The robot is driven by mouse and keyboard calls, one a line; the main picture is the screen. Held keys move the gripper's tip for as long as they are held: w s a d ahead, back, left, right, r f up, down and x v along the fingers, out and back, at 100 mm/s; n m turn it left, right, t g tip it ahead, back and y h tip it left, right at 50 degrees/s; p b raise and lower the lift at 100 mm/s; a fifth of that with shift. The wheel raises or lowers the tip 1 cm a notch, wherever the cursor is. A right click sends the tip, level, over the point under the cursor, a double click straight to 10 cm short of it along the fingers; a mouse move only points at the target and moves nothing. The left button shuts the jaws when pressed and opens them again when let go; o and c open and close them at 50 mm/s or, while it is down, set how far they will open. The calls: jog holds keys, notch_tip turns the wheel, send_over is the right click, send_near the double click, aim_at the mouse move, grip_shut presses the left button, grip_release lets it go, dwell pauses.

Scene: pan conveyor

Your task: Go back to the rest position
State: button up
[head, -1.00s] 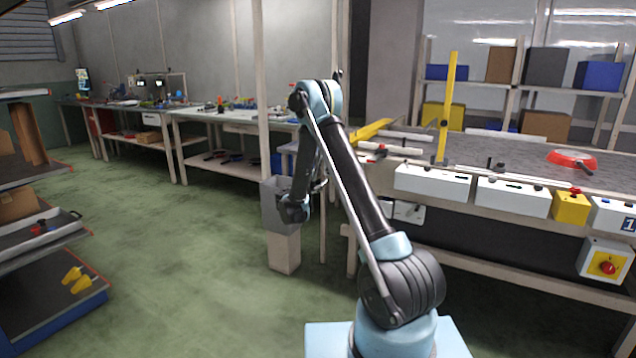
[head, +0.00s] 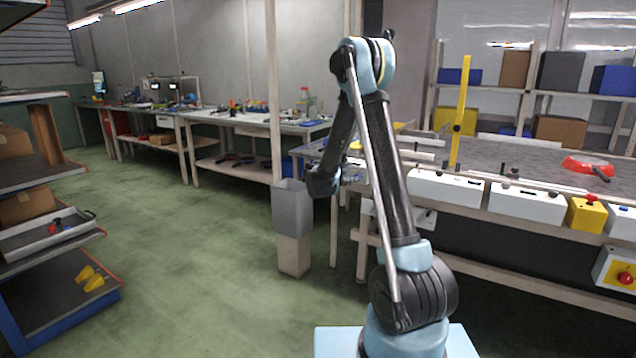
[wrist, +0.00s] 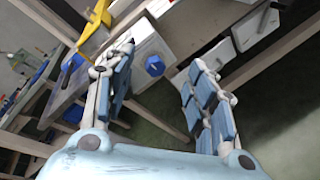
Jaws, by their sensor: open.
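My gripper (wrist: 162,58) is open in the wrist view, its two padded fingers spread apart with nothing held between them. In the head view my arm is raised at the elbow and its forearm hangs down on the left, clear of the conveyor; the fingers are hard to make out there. A red pan (head: 587,166) with a dark handle lies on the conveyor (head: 540,162) at the right, well away from my gripper.
A grey bin (head: 293,208) on a wooden stand is close to my forearm. A yellow post (head: 461,110) rises from the conveyor's edge. White control boxes (head: 446,188) line its front. Shelves (head: 60,250) stand at the left; the green floor (head: 190,270) between is clear.

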jog(key=s+d+r+m+g+y, duration=0.1)
jog(key=s+d+r+m+g, duration=0.2)
jog(key=s, duration=0.6)
jog(key=s+d+m+g+y, duration=0.1)
jog(key=s+d+m, duration=0.3)
jog(key=s, duration=0.5)
jog(key=s+d+r+m+g+y, duration=0.1)
jog(key=s+d+r+m+g, duration=0.2)
jog(key=s, duration=0.5)
jog(key=s+a+f+m+y, duration=0.1)
jog(key=s+f+m+y, duration=0.1)
jog(key=s, duration=0.8)
jog(key=s+a+f+m+g+y, duration=0.1)
jog(key=s+f, duration=0.4)
jog(key=s, duration=0.5)
jog(key=s+a+f+m+g+y, duration=0.1)
jog(key=s+m, duration=0.4)
jog(key=s, duration=0.5)
notch_tip(320, 180, down, 3)
jog(key=shift+a+r+y, duration=0.1)
jog(key=shift+a+y, duration=0.45)
jog(key=shift+y, duration=0.65)
